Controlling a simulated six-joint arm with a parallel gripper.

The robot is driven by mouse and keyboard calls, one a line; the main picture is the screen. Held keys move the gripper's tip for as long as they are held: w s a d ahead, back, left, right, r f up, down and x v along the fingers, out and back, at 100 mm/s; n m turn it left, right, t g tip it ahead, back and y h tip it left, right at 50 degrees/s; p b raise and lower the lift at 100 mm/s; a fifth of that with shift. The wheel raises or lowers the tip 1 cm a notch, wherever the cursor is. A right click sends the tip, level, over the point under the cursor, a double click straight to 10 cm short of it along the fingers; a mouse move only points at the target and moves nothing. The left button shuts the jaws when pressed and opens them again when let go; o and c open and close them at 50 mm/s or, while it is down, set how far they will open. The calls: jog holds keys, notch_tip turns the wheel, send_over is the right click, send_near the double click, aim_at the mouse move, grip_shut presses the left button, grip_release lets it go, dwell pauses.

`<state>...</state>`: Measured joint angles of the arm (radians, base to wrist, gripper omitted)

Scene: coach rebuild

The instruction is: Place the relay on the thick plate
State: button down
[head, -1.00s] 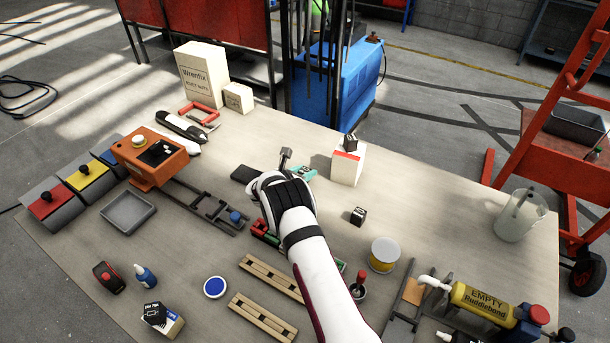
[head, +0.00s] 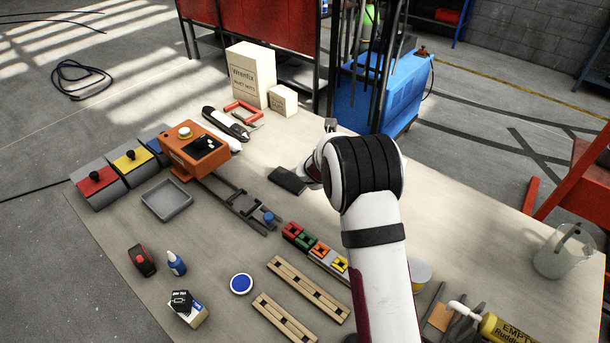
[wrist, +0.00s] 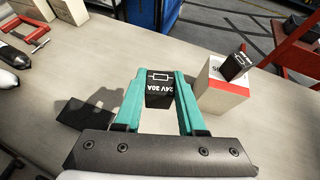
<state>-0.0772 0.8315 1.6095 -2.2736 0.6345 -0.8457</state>
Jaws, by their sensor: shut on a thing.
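The relay, a small black block with white "24V 30A" lettering (wrist: 160,92), is between the two teal fingers of my gripper (wrist: 160,80) in the wrist view. The fingers are shut on it, and it appears to be held above the table. In the head view my arm hides the gripper and relay. A dark, flat, block-like plate (head: 287,181) lies on the table just left of my wrist.
A white box with a red band (wrist: 222,92) stands right of my fingers, with another black block (wrist: 236,66) on top. Cartons (head: 248,75) stand at the back edge. An orange device (head: 190,150), coloured blocks (head: 305,240) and wooden slats (head: 285,318) occupy the left and front.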

jog(key=a+f, duration=0.1)
jog(key=a, duration=0.1)
send_over(296, 183)
jog(key=shift+n+y, duration=0.4)
notch_tip(296, 183, down, 6)
jog(key=shift+s+f, duration=0.1)
notch_tip(296, 183, down, 3)
jog(key=shift+f, duration=0.45)
jog(key=shift+f, duration=0.2)
jog(key=c, duration=0.5)
grip_release()
